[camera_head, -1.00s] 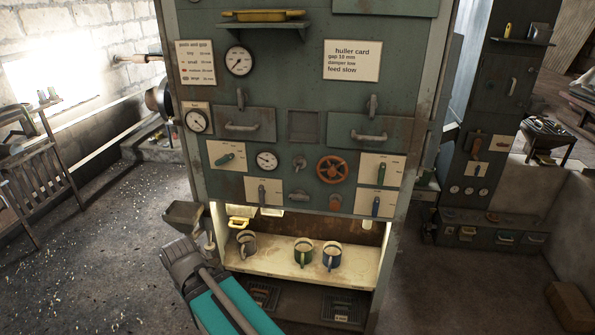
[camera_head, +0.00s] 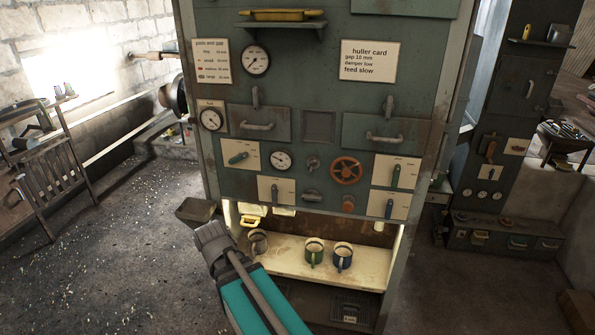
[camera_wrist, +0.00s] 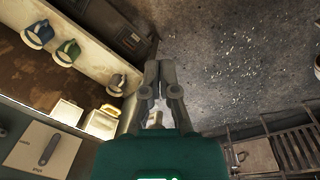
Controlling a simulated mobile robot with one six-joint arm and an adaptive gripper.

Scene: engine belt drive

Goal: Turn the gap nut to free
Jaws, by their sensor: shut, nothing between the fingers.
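The green machine front (camera_head: 300,150) carries the controls in the head view. An orange handwheel (camera_head: 346,170) sits low in its middle, with a small orange-brown knob (camera_head: 348,203) below it and a small grey knob (camera_head: 313,163) to its left. I cannot tell which part is the gap nut. In the wrist view my gripper (camera_wrist: 158,70) is shut and empty, its fingers side by side over open floor, right of the machine's shelf. In the head view my wrist (camera_head: 212,238) shows at the machine's lower left; the fingers are hidden there.
A grey metal chute (camera_head: 196,211) juts out near my wrist. Below the controls a lit shelf (camera_head: 290,262) holds a grey mug (camera_head: 258,241), a green mug (camera_head: 314,252) and a blue mug (camera_head: 343,257). The huller card (camera_head: 369,61) reads gap 10 mm. Floor at left is mostly clear.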

